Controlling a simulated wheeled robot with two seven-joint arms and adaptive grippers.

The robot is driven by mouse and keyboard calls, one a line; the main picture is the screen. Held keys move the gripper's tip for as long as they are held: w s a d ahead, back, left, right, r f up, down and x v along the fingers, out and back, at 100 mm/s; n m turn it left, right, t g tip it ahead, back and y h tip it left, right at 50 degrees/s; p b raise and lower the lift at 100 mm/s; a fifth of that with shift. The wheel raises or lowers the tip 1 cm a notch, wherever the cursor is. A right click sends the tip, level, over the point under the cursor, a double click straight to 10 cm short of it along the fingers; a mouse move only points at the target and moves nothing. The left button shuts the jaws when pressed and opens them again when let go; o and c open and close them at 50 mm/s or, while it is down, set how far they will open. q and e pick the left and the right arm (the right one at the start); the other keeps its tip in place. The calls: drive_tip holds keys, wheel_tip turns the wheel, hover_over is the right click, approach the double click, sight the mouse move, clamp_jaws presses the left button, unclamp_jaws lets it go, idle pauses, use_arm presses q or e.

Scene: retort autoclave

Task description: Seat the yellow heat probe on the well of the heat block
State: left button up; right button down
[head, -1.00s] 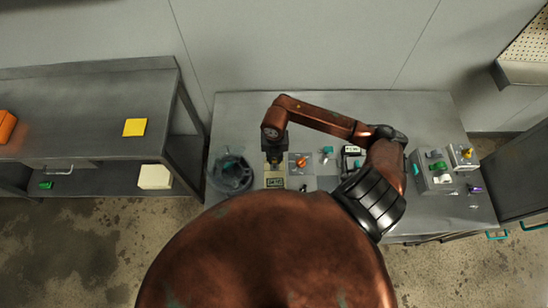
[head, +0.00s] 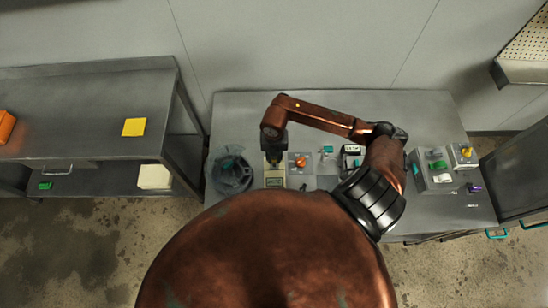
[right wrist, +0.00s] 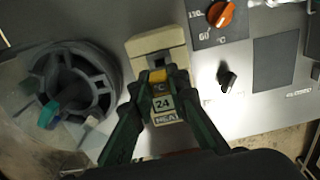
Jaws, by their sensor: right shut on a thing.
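The heat block (right wrist: 152,42) is a beige box with a display reading 24 °C in the right wrist view. It also shows in the head view (head: 275,183), below my right gripper (head: 274,155). In the right wrist view my right gripper (right wrist: 157,84) is shut on the yellow heat probe (right wrist: 157,76), a small yellow piece between the fingertips. The probe is over the block's upper face. My left gripper is not in view.
A round grey ribbed holder (right wrist: 75,85) with a teal-tipped piece stands left of the block. An orange knob (right wrist: 220,13) on a panel and a small black lever (right wrist: 227,78) are to the right. A grey box with coloured knobs (head: 435,175) stands farther right.

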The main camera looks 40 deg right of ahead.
drive_tip(key=shift+f, duration=0.3)
drive_tip(key=shift+f+b, duration=0.65)
drive_tip(key=shift+b, duration=0.1)
drive_tip(key=shift+f+b, duration=0.3)
drive_tip(key=shift+f, duration=0.1)
drive_tip(key=shift+f, duration=0.3)
drive_tip(key=shift+f+b, duration=0.6)
drive_tip(key=shift+b, duration=0.1)
idle(1.4)
drive_tip(key=c, duration=1.8)
unclamp_jaws()
drive_tip(key=shift+o, duration=0.4)
